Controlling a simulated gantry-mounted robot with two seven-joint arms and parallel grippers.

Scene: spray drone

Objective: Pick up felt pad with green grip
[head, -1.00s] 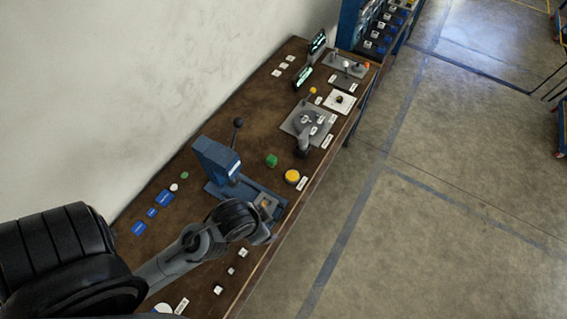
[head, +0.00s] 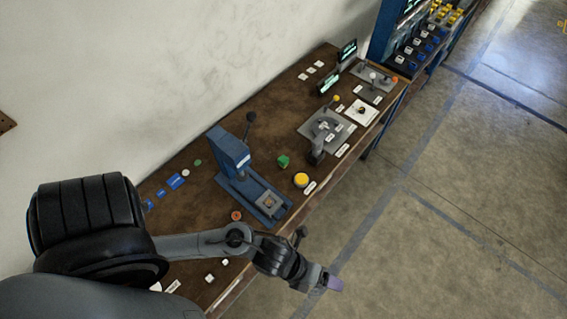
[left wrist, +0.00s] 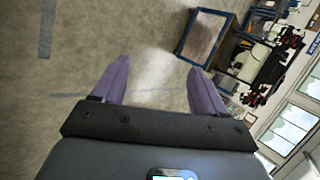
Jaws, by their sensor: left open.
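A small green block (head: 283,161) stands on the brown table, just right of the blue press. It looks like the green grip; a felt pad under it is too small to make out. My left gripper (head: 332,283) is past the table's front edge, over the floor, well apart from the green block. In the left wrist view its two purple fingers (left wrist: 158,68) are spread wide with nothing between them. My right gripper is not in view.
The blue press (head: 229,150) with its dark lever stands left of the block. A yellow round button (head: 301,180) is close on its right. A grey joystick panel (head: 327,127) lies farther back. An orange disc (head: 236,215) lies near the press base. Open floor (head: 430,250) borders the table.

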